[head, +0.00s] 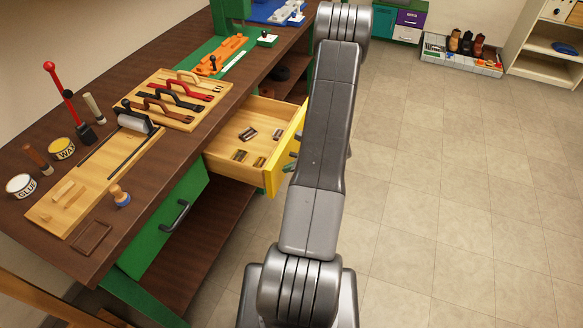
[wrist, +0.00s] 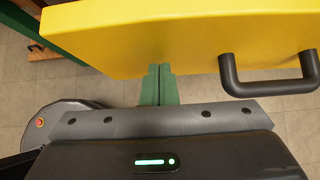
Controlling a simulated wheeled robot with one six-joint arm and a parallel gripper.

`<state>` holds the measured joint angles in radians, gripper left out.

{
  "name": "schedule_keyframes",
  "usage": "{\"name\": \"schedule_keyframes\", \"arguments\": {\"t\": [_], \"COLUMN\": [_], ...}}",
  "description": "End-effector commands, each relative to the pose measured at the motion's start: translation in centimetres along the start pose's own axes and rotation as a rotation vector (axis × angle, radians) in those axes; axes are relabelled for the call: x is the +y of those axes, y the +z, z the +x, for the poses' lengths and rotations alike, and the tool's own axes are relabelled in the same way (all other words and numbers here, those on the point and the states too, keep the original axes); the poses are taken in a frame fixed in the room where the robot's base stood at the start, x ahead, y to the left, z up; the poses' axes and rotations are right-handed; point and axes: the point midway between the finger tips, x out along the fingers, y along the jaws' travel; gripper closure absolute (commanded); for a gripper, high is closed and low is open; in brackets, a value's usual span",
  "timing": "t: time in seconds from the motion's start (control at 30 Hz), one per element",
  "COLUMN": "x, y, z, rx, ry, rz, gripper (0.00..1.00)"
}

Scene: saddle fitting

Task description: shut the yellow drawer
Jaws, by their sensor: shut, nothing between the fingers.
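The yellow drawer (head: 271,178) stands pulled out from the dark workbench in the head view. Its wooden inside holds several small metal parts (head: 248,134). Its yellow front (wrist: 190,35) fills the top of the wrist view, with a dark bar handle (wrist: 268,87) at the right. My gripper (wrist: 157,70) shows as two green fingers pressed together, empty, at the edge of the yellow front and left of the handle. I cannot tell whether the fingertips touch the front. In the head view my arm hides most of the gripper and part of the drawer front.
A green drawer (head: 165,225) with a dark handle is shut below and left. The workbench top (head: 140,185) carries a rack of strap handles (head: 180,100), tins and tools. Open tiled floor (head: 450,190) lies to the right. A shoe tray (head: 460,58) stands at the back.

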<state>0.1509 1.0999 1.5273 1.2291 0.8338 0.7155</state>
Motion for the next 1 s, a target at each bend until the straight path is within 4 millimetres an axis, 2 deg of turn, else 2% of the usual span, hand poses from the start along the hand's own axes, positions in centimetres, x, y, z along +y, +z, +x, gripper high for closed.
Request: {"name": "schedule_keyframes", "arguments": {"t": [0.17,0.37,0.57,1.0], "x": [0.0,0.0,0.1,0.1], "y": [0.2,1.8,4.9,13.3], "z": [0.3,1.9,5.3,13.4], "rx": [0.000,-0.001,-0.002,-0.001], "ry": [0.000,0.001,0.002,0.002], "rz": [-0.001,-0.005,-0.007,-0.005], "gripper": [1.00,1.00,1.00,1.00]}}
